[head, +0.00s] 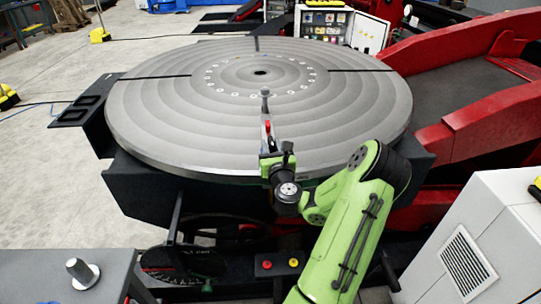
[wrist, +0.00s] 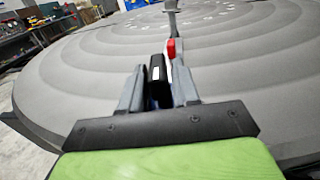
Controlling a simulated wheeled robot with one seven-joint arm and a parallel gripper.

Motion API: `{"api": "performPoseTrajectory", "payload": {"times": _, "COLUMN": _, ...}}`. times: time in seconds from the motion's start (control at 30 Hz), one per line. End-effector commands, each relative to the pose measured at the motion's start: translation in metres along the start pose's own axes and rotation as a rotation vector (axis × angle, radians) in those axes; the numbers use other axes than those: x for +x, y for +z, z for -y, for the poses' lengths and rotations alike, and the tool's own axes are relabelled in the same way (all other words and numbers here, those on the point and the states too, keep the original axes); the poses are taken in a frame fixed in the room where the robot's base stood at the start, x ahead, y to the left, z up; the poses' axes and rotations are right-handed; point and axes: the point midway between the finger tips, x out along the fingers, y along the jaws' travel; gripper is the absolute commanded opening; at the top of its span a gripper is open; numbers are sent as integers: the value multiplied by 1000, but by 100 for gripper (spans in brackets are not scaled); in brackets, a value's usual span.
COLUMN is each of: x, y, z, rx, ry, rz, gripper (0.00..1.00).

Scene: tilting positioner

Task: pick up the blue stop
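My gripper (head: 267,139) is low over the near rim of the round grey turntable (head: 150,107). In the wrist view its two grey fingers (wrist: 158,72) stand apart. A dark block (wrist: 156,73) with a white mark shows between them, with a bluish tint low down. I cannot tell whether it is the blue stop or whether the fingers touch it. No clearly blue stop shows in either view.
The turntable top is otherwise mostly bare, with slots and a ring of holes around its centre. Red machine arms (head: 459,50) rise at the right. A white vented cabinet (head: 480,240) stands at the front right.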

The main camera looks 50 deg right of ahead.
Motion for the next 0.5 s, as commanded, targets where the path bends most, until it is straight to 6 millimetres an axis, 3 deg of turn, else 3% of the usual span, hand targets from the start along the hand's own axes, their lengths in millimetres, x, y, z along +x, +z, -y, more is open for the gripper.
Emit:
{"api": "performPoseTrajectory", "payload": {"times": 0.03, "x": 0, "y": 0, "z": 0, "rx": 0, "ry": 0, "rz": 0, "gripper": 22}}
{"api": "performPoseTrajectory", "payload": {"times": 0.2, "x": 0, "y": 0, "z": 0, "rx": 0, "ry": 1, "rz": 0, "gripper": 0}}
{"api": "performPoseTrajectory", "payload": {"times": 0.5, "x": 0, "y": 2, "z": 0, "rx": 1, "ry": 1, "rz": 4, "gripper": 0}}
